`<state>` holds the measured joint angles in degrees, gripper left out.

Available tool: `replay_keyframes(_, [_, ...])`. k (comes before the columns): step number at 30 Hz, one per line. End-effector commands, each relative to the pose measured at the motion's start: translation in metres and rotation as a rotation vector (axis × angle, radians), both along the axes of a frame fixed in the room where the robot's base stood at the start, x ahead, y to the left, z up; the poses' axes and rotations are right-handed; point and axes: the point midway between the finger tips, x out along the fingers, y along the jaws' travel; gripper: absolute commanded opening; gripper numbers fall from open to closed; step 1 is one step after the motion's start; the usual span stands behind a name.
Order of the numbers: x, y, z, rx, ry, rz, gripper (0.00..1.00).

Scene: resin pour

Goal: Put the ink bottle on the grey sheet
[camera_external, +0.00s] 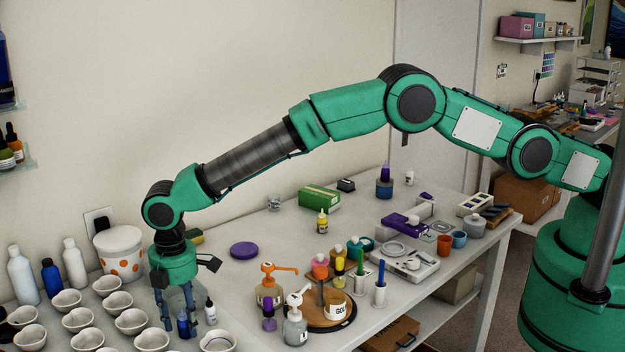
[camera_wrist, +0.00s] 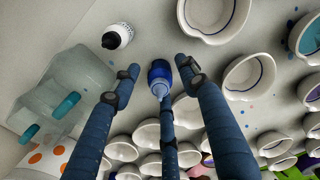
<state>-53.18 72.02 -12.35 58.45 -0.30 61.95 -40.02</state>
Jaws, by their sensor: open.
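A small blue bottle (camera_wrist: 159,74), which looks like the ink bottle, stands among the spread fingers of my gripper (camera_wrist: 160,80) in the wrist view. The fingers are open around it, and I cannot tell whether any touches it. In the external view my gripper (camera_external: 180,318) points down at the front left of the table, and its fingers partly hide the blue bottle (camera_external: 183,324). A white bottle with a black cap (camera_wrist: 117,37) stands just beside the gripper; it also shows in the external view (camera_external: 210,312). I cannot make out the grey sheet for certain.
White heart-shaped bowls (camera_external: 132,321) crowd the table to the left, with a spotted tub (camera_external: 120,252) behind. A clear greyish object with teal ends (camera_wrist: 75,85) is close by. Pump bottles (camera_external: 296,322) and a round wooden board (camera_external: 335,318) stand to the right.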

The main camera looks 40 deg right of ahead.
Motion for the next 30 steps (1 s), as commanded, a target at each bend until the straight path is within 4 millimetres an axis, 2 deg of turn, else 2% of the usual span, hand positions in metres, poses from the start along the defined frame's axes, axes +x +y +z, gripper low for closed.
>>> replay_keyframes(18, [0.0, 0.001, 0.094, 0.002, -0.001, 0.0, 0.44])
replay_keyframes(24, [0.0, 0.001, 0.106, 0.0, 0.0, 0.0, 0.44])
replay_keyframes(30, [0.0, 0.001, 0.108, 0.0, 0.0, 0.0, 0.44])
